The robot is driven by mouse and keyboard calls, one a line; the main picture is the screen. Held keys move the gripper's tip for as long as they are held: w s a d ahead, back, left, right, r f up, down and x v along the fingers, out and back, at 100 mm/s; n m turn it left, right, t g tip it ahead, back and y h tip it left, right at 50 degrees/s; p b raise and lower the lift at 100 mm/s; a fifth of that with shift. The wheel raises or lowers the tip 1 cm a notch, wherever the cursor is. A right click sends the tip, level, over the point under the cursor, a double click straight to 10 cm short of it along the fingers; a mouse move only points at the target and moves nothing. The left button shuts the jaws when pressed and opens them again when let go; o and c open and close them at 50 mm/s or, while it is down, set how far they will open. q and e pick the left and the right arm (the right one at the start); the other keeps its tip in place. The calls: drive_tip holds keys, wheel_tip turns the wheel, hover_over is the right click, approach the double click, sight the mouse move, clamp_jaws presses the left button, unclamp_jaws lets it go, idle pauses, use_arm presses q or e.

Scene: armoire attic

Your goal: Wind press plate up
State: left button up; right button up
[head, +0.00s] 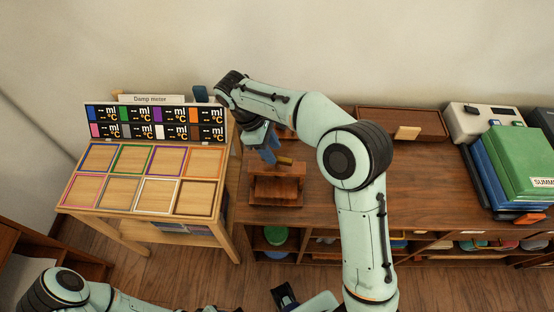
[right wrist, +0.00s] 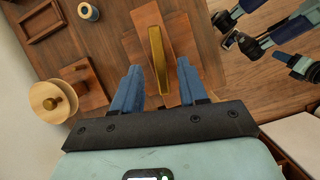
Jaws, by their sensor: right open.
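The small brown wooden press (head: 278,190) stands on the wooden cabinet top, near its left end. A brass bar handle (head: 284,160) shows at its top. My right gripper (head: 268,155) reaches down over the press from above. In the right wrist view, its blue fingers (right wrist: 158,92) are open, one on each side of the brass bar (right wrist: 157,60), with visible gaps. The press's plate and screw are largely hidden from above. My left gripper (right wrist: 245,35) shows at the upper right of the wrist view, low and away from the press; its jaw state is unclear.
A brown tray (head: 402,124), a white device (head: 482,120) and stacked binders (head: 515,160) lie to the right. A round wooden knob (right wrist: 52,102) shows near the press.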

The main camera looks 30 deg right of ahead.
sight(277, 157)
use_arm(q)
drive_tip(key=shift+s+f+b, duration=0.2)
drive_tip(key=shift+f+b, duration=0.1)
drive_tip(key=shift+f, duration=0.15)
use_arm(e)
drive_tip(key=shift+x, duration=2.2)
drive_tip(key=shift+c, duration=0.3)
clamp_jaws()
use_arm(q)
drive_tip(key=shift+w+r, duration=0.1)
drive_tip(key=shift+r, duration=0.1)
use_arm(e)
drive_tip(key=n+t+p, duration=0.1)
drive_tip(key=n+p, duration=0.1)
drive_tip(key=n, duration=0.1)
drive_tip(key=shift+r+n+h, duration=0.1)
drive_tip(key=shift+n+h, duration=0.3)
use_arm(q)
drive_tip(key=shift+w+r+p, duration=0.2)
drive_tip(key=shift+w+r, duration=0.15)
drive_tip(key=shift+r, duration=0.4)
drive_tip(key=shift+w+r+p, duration=0.2)
drive_tip(key=shift+w+r, duration=0.15)
drive_tip(key=shift+r, duration=0.35)
use_arm(e)
drive_tip(key=shift+n+t, duration=0.8)
drive_tip(key=shift+n, duration=1.1)
drive_tip(key=shift+n, duration=0.3)
